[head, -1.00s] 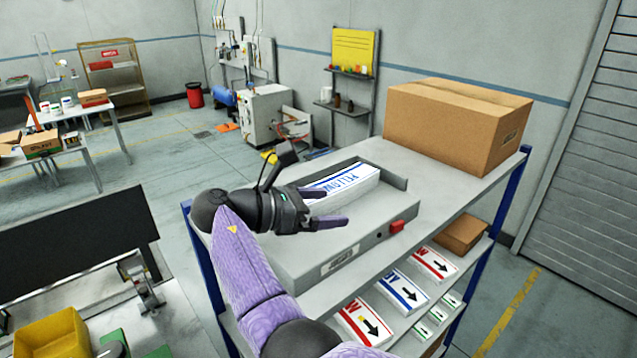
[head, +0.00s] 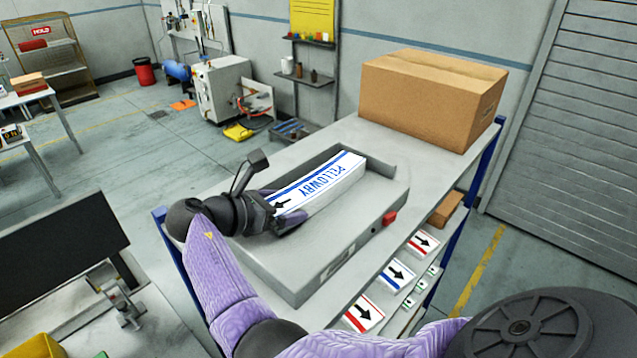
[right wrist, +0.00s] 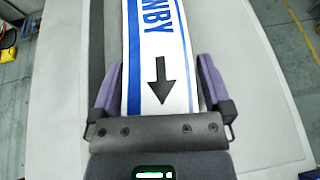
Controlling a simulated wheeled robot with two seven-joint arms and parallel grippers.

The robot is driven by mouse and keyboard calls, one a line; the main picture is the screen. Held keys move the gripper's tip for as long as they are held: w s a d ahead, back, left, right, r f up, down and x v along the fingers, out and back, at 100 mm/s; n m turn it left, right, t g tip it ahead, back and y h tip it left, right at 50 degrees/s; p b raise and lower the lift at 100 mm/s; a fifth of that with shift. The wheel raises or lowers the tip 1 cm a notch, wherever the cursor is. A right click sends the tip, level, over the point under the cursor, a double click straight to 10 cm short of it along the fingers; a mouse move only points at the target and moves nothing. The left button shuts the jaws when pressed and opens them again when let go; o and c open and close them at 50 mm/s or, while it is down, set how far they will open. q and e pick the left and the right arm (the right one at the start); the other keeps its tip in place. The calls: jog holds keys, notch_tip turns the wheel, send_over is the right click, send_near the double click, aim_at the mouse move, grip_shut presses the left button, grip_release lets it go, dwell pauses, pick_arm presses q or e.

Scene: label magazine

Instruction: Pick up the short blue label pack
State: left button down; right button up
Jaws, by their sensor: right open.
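A long white label pack with blue stripes and the blue word PELLOWBY (head: 325,182) lies in the grey magazine tray (head: 300,278) on top of the shelf unit. In the right wrist view the pack (right wrist: 157,40) runs lengthwise away from the palm, with a black arrow at its near end. My right gripper (head: 286,208) is open at that near end. In the wrist view its purple fingers (right wrist: 160,72) stand on either side of the pack; whether either touches is unclear. Another blue-striped pack (head: 397,272) lies on the lower shelf. My left gripper is not in view.
Red-striped packs (head: 421,243) (head: 363,313) flank the blue one on the lower shelf, with small green-marked packs beside them. A large cardboard box (head: 430,100) stands at the back of the top shelf. A red button (head: 390,218) sits on the magazine's right side.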

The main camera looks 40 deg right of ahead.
jog(key=shift+w+a, duration=0.1)
jog(key=shift+a, duration=0.05)
jog(key=c, duration=0.3)
grip_shut()
